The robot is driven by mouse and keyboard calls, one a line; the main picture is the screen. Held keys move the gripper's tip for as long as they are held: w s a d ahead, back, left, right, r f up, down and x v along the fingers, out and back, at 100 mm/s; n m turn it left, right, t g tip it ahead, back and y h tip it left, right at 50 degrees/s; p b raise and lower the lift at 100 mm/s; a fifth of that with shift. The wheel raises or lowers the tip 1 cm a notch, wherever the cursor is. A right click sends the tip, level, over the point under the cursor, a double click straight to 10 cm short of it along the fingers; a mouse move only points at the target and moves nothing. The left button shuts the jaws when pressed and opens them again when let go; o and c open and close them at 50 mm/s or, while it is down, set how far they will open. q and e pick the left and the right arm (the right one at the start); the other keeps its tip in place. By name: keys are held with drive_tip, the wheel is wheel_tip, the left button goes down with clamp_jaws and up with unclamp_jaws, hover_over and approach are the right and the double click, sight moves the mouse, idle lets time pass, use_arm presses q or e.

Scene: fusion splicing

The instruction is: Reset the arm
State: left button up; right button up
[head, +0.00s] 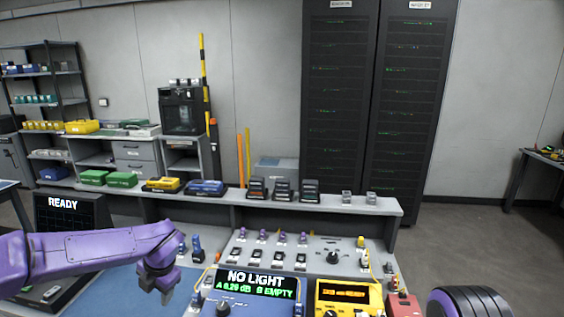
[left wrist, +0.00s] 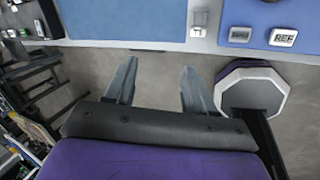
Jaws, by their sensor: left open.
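My left arm comes in from the left in the head view, and its gripper (head: 165,296) hangs over the left part of the bench, beside the blue mat (head: 125,285). In the left wrist view its two fingers (left wrist: 157,85) are apart with nothing between them, and grey floor shows behind them. The bench edge and the blue mat (left wrist: 265,20) lie beyond the fingertips. My right gripper does not show; a dark rounded part with a purple edge at the lower right of the head view seems to be mine.
A splicing panel with a "NO LIGHT" display (head: 256,282) stands right of the gripper, beside a yellow meter (head: 348,297) and a red box (head: 402,305). A "READY" screen (head: 65,208) is at left. Small blue parts (head: 197,245) stand close to the gripper.

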use_arm(q)
drive_tip(key=s+d+f+m+t+y+b, duration=0.1)
drive_tip(key=s+f+m, duration=0.25)
drive_tip(key=f, duration=0.35)
drive_tip(key=s+f+m+t+y+b, duration=0.1)
drive_tip(key=s+f+m+t+b, duration=0.15)
drive_tip(key=f+m, duration=0.3)
drive_tip(key=s+d+f+m+t+y+b, duration=0.1)
drive_tip(key=s+f+m, duration=0.3)
drive_tip(key=f, duration=0.4)
drive_tip(key=s+f+m+g+h+b, duration=0.1)
drive_tip(key=s+f+m, duration=0.5)
drive_tip(key=s, duration=0.7)
drive_tip(key=s+f+m+g+h+b, duration=0.2)
drive_tip(key=s+f+m+b, duration=0.2)
drive_tip(key=s+f, duration=0.5)
drive_tip(key=s+a+m, duration=0.1)
drive_tip(key=s, duration=0.4)
drive_tip(key=shift+m, duration=0.4)
